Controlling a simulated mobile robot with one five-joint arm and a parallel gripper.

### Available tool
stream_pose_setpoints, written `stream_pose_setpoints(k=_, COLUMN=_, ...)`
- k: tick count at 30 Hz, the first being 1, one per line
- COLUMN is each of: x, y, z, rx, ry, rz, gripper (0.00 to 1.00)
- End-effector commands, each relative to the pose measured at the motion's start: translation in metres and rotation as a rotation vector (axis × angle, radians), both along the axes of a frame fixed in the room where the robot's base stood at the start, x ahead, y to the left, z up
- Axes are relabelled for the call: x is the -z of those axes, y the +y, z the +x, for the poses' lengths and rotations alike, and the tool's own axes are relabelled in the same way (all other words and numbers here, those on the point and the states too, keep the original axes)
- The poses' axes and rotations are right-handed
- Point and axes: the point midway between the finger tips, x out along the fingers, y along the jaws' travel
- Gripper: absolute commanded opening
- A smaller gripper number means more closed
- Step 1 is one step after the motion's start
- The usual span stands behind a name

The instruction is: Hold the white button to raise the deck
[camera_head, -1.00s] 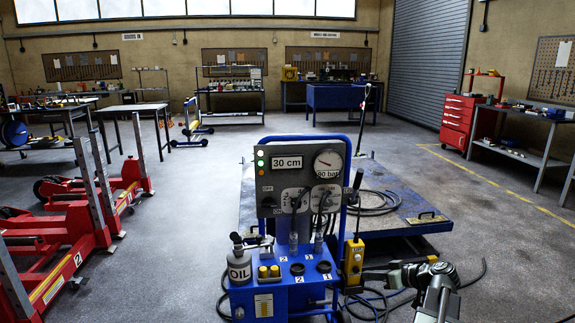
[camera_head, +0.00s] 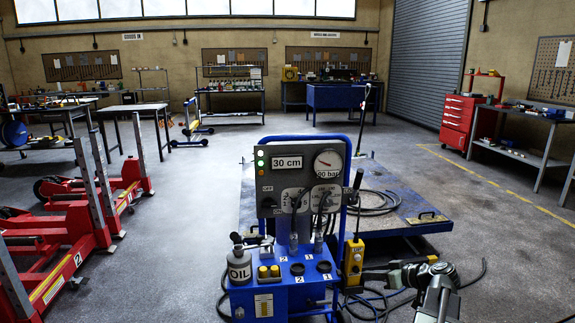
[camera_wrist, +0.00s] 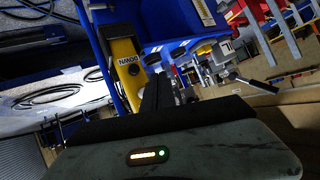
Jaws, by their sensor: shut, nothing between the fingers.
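A yellow hand control (camera_head: 353,262) hangs upright at the right side of the blue cart. In the wrist view its yellow body (camera_wrist: 125,62) shows a label reading DOWN. I cannot make out the white button; my fingers may cover that part. My gripper (camera_head: 366,274) comes from the right, its tips at or very near the control's side; I cannot tell if they touch. In the wrist view the dark fingers (camera_wrist: 157,92) are together and hold nothing. The deck (camera_head: 395,208) is a low blue-edged platform behind the cart.
The blue cart (camera_head: 268,300) carries a panel (camera_head: 292,190) with a 30 cm display, a gauge and levers. An oil bottle (camera_head: 239,265) stands on it. Black hoses (camera_head: 380,303) lie around its right side. Red jacks (camera_head: 60,235) stand at the left. Floor at right is mostly clear.

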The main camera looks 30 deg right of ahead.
Motion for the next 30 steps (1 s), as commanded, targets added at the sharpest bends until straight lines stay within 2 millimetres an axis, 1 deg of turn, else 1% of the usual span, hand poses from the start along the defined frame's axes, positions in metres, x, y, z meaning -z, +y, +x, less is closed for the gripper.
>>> stream_pose_setpoints(k=5, x=0.000, y=0.001, z=-0.003, rx=0.000, ry=0.000, rz=0.000, gripper=0.00)
stream_pose_setpoints(k=10, x=0.000, y=0.013, z=-0.031, rx=0.003, ry=0.001, rz=0.001, gripper=0.00)
stream_pose_setpoints(k=12, x=0.000, y=0.016, z=-0.037, rx=0.000, ry=0.000, rz=0.001, gripper=0.00)
stream_pose_setpoints(k=23, x=0.000, y=0.013, z=-0.033, rx=0.000, ry=0.000, rz=0.000, gripper=0.00)
stream_pose_setpoints(k=26, x=0.000, y=0.010, z=-0.028, rx=0.000, ry=0.000, rz=0.000, gripper=0.00)
stream_pose_setpoints(k=30, x=0.000, y=0.004, z=-0.014, rx=-0.001, ry=0.000, rz=0.000, gripper=0.00)
